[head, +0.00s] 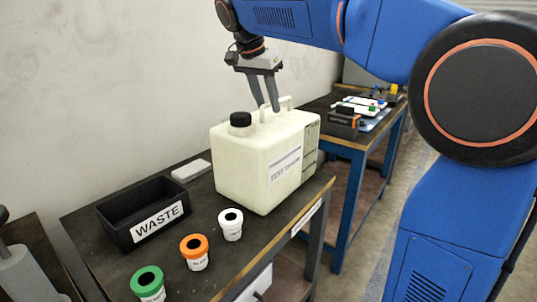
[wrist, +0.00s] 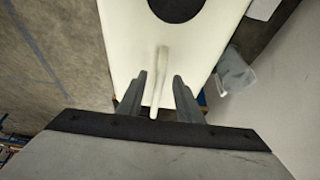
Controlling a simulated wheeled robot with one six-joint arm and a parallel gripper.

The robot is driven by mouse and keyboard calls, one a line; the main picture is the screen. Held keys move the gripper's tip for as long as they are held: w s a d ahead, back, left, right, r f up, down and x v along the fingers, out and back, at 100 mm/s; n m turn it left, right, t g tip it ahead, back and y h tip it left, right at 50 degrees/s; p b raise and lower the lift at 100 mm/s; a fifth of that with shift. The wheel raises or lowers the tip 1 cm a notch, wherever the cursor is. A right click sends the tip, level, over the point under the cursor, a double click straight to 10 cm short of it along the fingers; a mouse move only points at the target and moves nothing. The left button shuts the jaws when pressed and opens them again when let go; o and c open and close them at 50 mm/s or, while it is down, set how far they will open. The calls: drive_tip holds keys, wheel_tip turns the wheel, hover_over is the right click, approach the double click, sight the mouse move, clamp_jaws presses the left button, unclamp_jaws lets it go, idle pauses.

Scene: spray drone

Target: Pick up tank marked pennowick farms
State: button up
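A large cream tank (head: 240,165) with a black cap (head: 240,119) stands upright on the dark bench. Its front label (head: 284,165) seems to begin with "TEST", but I cannot read it surely; I see no "pennowick farms" wording. A handle (head: 286,103) rises from its top. My gripper (head: 269,106) points down at the handle, fingers open. In the wrist view my gripper (wrist: 160,85) has one finger on each side of the handle (wrist: 159,75), with visible gaps. The tank's top (wrist: 120,30) and black cap (wrist: 176,6) lie beyond.
A black WASTE bin (head: 115,215) stands left of the tank. A white flat item (head: 191,170) lies behind. A blue-framed table (head: 345,143) holds several small items.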

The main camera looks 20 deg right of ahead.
drive_tip(key=shift+x, duration=0.75)
drive_tip(key=shift+s, duration=0.1)
clamp_jaws()
drive_tip(key=shift+r, duration=0.15)
idle(0.7)
